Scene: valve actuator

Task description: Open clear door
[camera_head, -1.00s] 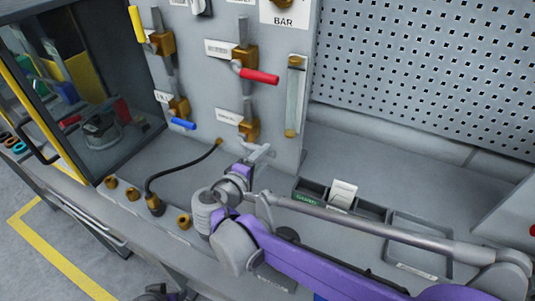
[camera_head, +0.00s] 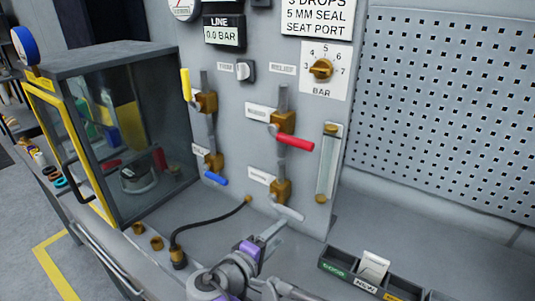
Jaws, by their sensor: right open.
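The clear door, framed in yellow (camera_head: 35,92), is on the front of a dark-edged, see-through cabinet (camera_head: 110,58) at the left. It looks shut, lying along the cabinet's front. A black bar handle (camera_head: 68,180) stands out from it. My right gripper (camera_head: 280,222) is open at the lower middle, above the bench and in front of the valve panel, well to the right of the door and apart from it. Its jaws look empty. My left gripper is not in view.
The grey valve panel (camera_head: 240,135) carries a red lever (camera_head: 295,143), a blue lever (camera_head: 216,178) and a yellow lever (camera_head: 186,84). A black hose (camera_head: 200,222) rises from the bench between my right gripper and the cabinet. A sorting tray (camera_head: 345,268) lies at the right.

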